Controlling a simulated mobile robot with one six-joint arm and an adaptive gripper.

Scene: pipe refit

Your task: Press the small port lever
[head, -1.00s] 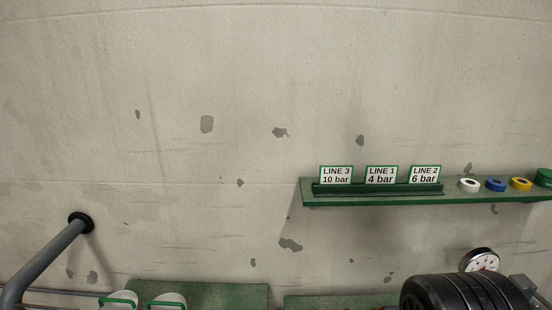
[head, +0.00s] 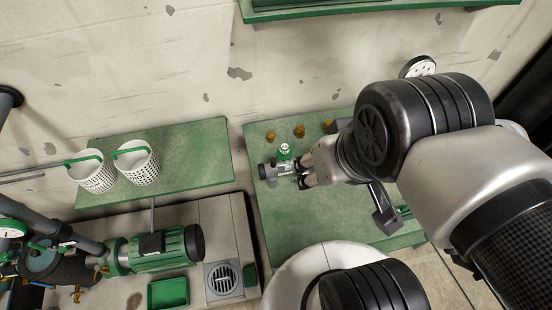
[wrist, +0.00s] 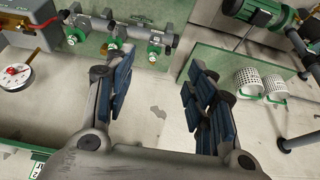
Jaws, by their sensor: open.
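A grey manifold (head: 284,169) with a green fitting (head: 284,150) lies on the green bench at centre in the head view. It shows at the top left of the wrist view as a grey pipe (wrist: 138,39) with several green and brass fittings. I cannot tell which part is the small port lever. My gripper (head: 304,172) is at the manifold's right end in the head view and hides part of it. In the wrist view my gripper (wrist: 160,64) has its fingers wide apart with nothing between them. I cannot tell whether it touches the manifold.
Three brass pieces (head: 299,131) stand along the back of the bench (head: 320,215). A pressure gauge (head: 418,67) is on the wall behind. White baskets (head: 137,163) stand on a green shelf at left, above a green pump motor (head: 165,249). The bench's front left is clear.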

